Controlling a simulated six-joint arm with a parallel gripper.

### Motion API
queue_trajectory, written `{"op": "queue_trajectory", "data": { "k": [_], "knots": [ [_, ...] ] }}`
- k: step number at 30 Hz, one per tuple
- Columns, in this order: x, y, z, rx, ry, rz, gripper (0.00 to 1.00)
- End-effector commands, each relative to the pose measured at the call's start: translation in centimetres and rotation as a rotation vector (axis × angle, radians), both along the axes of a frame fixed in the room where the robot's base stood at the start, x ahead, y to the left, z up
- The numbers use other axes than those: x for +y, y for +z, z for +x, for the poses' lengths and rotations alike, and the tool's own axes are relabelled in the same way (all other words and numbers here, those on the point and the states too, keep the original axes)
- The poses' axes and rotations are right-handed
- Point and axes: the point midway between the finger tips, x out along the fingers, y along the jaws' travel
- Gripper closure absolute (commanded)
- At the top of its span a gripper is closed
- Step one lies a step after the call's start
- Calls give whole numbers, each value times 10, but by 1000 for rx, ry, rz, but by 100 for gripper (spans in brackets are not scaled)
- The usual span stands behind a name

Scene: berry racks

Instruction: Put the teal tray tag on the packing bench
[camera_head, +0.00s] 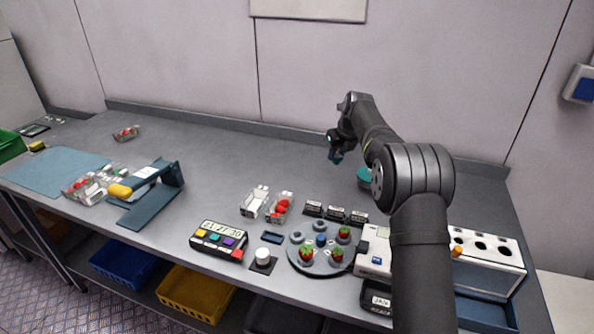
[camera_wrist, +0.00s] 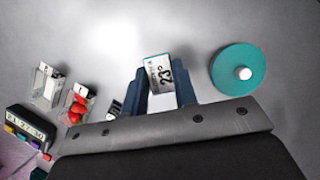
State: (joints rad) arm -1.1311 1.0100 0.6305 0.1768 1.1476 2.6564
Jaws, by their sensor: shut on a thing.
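My gripper (camera_head: 337,157) is over the back middle of the grey bench (camera_head: 220,160). In the wrist view its two dark blue fingers (camera_wrist: 163,88) are shut on a small tray tag (camera_wrist: 160,72). The tag's face is white with black print that includes "23"; its teal colour is hard to make out here. Bare grey bench surface lies below and beyond it. In the head view the tag is too small and dark to tell from the fingers, and its height above the bench is unclear.
A teal disc with a white knob (camera_wrist: 238,70) lies right of the gripper. Clear punnets (camera_head: 278,207), a round berry rack (camera_head: 322,258), a keypad timer (camera_head: 219,240) and a white holed box (camera_head: 487,258) fill the front. A blue stand (camera_head: 150,195) is left. The bench's back middle is clear.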

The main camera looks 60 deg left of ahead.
Motion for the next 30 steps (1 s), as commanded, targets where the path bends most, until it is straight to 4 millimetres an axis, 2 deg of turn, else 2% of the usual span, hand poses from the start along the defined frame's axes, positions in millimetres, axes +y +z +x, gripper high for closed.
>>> {"op": "queue_trajectory", "data": {
  "k": [6,12,17,25,30],
  "knots": [
    [40,-33,-34,-1,4,-1,95],
    [62,-49,-51,0,1,1,95],
    [66,-54,-55,0,0,0,95],
    [65,-88,-55,0,2,1,95],
    [66,-91,-55,-1,2,3,95]
  ]
}}
